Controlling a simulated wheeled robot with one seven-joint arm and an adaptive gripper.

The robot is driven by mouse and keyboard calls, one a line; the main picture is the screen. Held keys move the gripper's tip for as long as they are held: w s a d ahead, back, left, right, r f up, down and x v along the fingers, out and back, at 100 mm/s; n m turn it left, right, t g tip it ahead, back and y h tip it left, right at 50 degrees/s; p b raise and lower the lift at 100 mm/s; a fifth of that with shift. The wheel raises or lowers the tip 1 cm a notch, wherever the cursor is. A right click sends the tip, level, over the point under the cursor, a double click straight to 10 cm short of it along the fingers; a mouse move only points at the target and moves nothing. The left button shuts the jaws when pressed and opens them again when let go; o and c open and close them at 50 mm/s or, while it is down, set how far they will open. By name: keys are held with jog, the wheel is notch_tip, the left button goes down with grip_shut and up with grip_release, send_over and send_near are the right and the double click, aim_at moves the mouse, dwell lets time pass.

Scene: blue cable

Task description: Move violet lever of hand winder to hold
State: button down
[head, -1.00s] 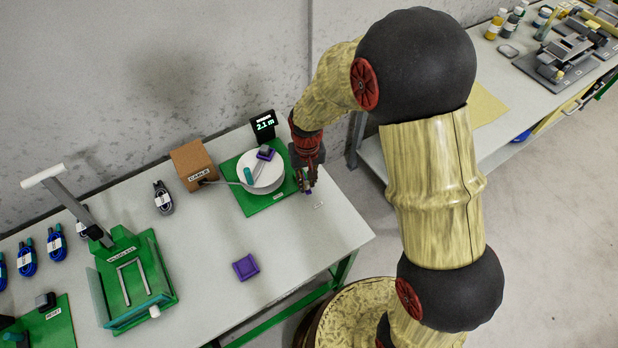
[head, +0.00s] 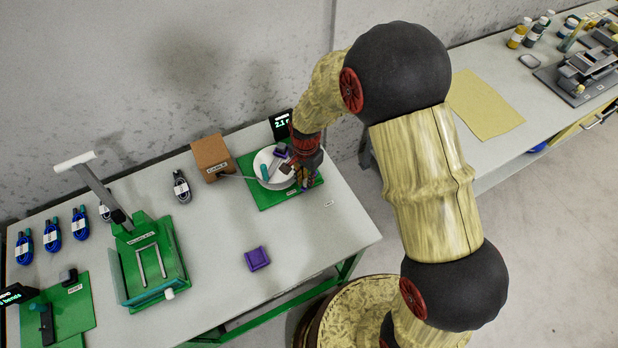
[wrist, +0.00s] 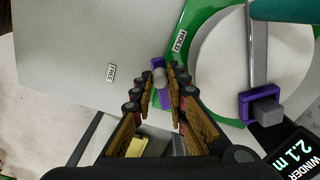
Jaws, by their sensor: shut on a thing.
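The hand winder stands on a green board (head: 262,196), with a white drum (head: 262,160) and a teal-handled crank. In the wrist view, the violet lever (wrist: 158,63) has a grey rounded top and sits between my fingers. My gripper (wrist: 161,78) is shut on it, at the board's edge. The HOLD label (wrist: 180,41) is close beside the lever; the FREE label (wrist: 111,73) is farther off on the bare table. In the head view my gripper (head: 310,182) is at the board's right side and hides the lever.
A display (head: 281,125) reading 2.1 m stands behind the winder. A violet clip (wrist: 262,105) sits by the drum. A cardboard cable box (head: 212,157) is to the left. A purple block (head: 258,258) lies on the table front; the table around it is clear.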

aim_at(305, 180)
jog(key=shift+w+a+m, duration=0.2)
jog(key=shift+m, duration=0.2)
dwell(0.3)
jog(key=c, duration=1.7)
grip_release()
jog(key=shift+r, duration=4)
jog(key=shift+c, duration=0.5)
